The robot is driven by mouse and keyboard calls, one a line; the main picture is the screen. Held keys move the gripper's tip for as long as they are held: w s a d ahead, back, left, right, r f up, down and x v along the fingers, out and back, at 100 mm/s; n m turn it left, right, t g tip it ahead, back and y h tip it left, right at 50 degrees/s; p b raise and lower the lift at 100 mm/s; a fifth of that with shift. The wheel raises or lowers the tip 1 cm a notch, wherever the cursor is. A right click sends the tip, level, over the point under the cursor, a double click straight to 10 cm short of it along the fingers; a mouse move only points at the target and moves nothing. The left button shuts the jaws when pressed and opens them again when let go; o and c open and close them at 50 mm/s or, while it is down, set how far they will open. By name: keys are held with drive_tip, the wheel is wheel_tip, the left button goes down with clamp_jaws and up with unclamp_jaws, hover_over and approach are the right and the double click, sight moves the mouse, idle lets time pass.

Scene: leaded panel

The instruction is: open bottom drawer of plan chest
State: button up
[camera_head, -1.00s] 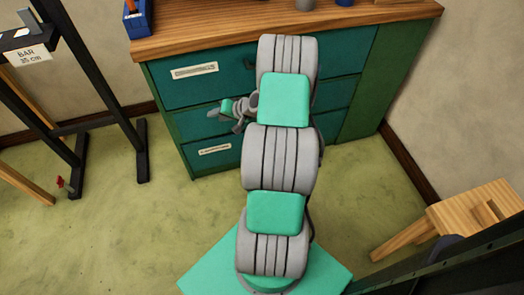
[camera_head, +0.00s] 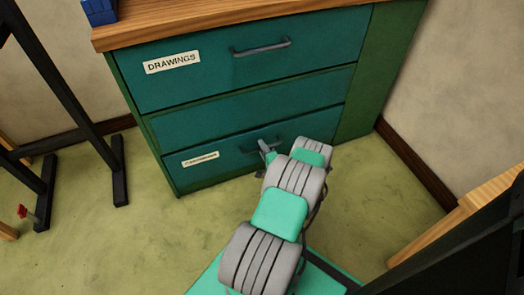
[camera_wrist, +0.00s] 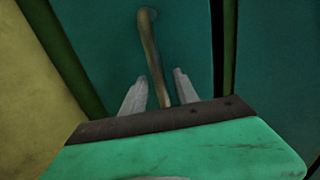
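The plan chest is a green cabinet with teal drawer fronts. Its bottom drawer (camera_head: 225,163) has a small white label and looks shut. The bottom drawer's grey handle (camera_head: 285,141) is partly hidden by my arm in the head view. My gripper (camera_head: 265,150) is low in front of this drawer, at the left part of the handle. In the wrist view the handle (camera_wrist: 150,45) runs between the two fingertips of my gripper (camera_wrist: 160,85). The fingers are apart, with gaps visible on both sides of the bar.
The top drawer (camera_head: 225,70) is labelled DRAWINGS, has its own handle (camera_head: 261,48) and is shut. A black stand (camera_head: 75,95) is at the left, a wooden piece (camera_head: 455,225) at the right. The floor (camera_head: 140,240) in front left is clear.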

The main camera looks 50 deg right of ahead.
drive_tip(key=shift+w+d, duration=0.1)
drive_tip(key=shift+w, duration=0.05)
clamp_jaws()
idle(1.4)
